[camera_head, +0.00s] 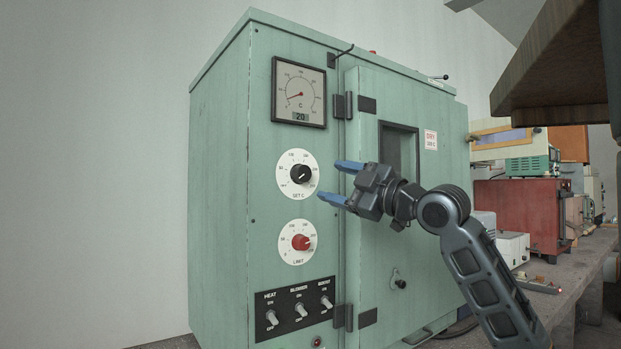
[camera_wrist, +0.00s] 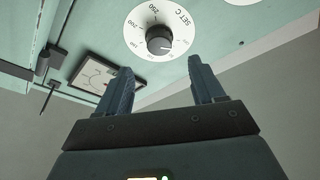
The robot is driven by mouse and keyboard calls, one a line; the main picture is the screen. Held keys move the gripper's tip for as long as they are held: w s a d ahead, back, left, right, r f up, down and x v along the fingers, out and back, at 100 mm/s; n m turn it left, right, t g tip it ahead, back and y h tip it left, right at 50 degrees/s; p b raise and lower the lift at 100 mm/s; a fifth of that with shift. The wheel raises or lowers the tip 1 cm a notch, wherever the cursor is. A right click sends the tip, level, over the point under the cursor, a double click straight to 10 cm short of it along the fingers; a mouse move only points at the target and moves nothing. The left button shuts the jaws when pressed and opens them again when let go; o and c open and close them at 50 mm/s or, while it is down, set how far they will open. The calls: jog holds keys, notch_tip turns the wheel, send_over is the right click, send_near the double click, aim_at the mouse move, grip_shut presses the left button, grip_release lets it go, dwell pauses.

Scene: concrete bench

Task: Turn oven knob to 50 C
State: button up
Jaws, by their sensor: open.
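The black SET C knob (camera_head: 300,174) sits on a round white dial (camera_head: 285,187) on the green oven's (camera_head: 218,190) front panel. I cannot read its setting for certain. My gripper (camera_head: 330,181) is open with blue fingers, just right of the dial, pointing at the knob. In the wrist view, the knob (camera_wrist: 158,40) lies beyond the fingertips (camera_wrist: 160,68), roughly between them, with a gap and no contact visible. Nothing is between the fingers. The square temperature gauge (camera_head: 299,92) above shows 20 on its small display.
A red LIMIT knob (camera_head: 300,242) is below the SET C dial. A black switch panel (camera_head: 294,308) with HEAT, BLOWER and BOOST toggles is lower. The oven door with a window (camera_head: 398,150) and hinges (camera_head: 343,105) are to the right. A bench with a red box (camera_head: 520,213) stands farther right.

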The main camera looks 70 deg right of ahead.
aim_at(305, 174)
jog(key=shift+p+x, duration=0.9)
jog(key=shift+x, duration=2.95)
jog(key=c, duration=1.1)
